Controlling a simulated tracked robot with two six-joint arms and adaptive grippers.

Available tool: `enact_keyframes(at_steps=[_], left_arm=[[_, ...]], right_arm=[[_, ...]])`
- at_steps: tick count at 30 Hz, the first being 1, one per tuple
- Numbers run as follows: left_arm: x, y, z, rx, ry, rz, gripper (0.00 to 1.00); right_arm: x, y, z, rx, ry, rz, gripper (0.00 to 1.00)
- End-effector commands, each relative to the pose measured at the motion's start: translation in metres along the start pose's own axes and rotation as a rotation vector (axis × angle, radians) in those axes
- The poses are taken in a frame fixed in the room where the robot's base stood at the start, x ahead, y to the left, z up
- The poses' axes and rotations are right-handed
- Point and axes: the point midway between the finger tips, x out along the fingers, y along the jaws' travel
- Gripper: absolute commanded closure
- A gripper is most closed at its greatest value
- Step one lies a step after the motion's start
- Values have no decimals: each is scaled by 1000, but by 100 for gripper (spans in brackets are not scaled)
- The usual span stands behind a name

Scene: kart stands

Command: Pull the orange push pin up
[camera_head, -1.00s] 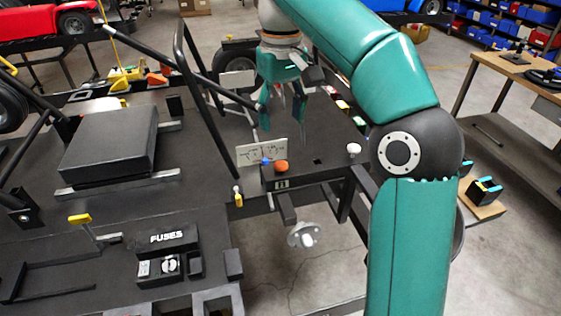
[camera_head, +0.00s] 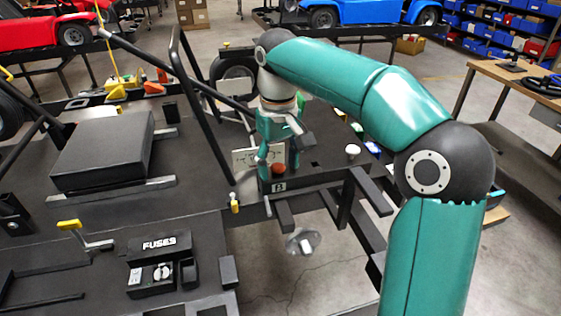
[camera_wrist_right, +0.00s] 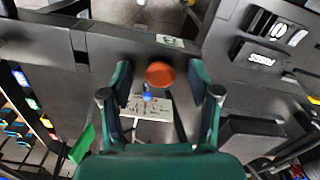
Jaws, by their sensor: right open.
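The orange push pin (camera_head: 278,169) stands on the dark bar of the kart stand, above a small white label. It shows as a round orange cap (camera_wrist_right: 160,74) in the right wrist view. My right gripper (camera_head: 278,172) is over it, with one finger on each side. In the right wrist view the right gripper (camera_wrist_right: 160,80) is open, and the cap lies between the fingertips with gaps on both sides. A blue knob (camera_wrist_right: 147,93) is beside the pin. My left gripper is not in view.
A white card (camera_head: 243,158) stands behind the pin. A white knob (camera_head: 352,150) is to the right on the same bar. A black frame tube (camera_head: 202,110) rises to the left. A fuse box (camera_head: 152,270) sits at the front left.

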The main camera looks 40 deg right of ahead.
Motion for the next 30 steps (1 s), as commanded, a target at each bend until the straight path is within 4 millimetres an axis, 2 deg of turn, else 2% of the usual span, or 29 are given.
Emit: enact_keyframes(at_steps=[2, 12, 30], left_arm=[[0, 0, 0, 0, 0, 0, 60], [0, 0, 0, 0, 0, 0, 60], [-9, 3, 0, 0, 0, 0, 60]], right_arm=[[0, 0, 0, 0, 0, 0, 42], [0, 0, 0, 1, 0, 0, 99], [-9, 1, 0, 2, 1, 0, 100]])
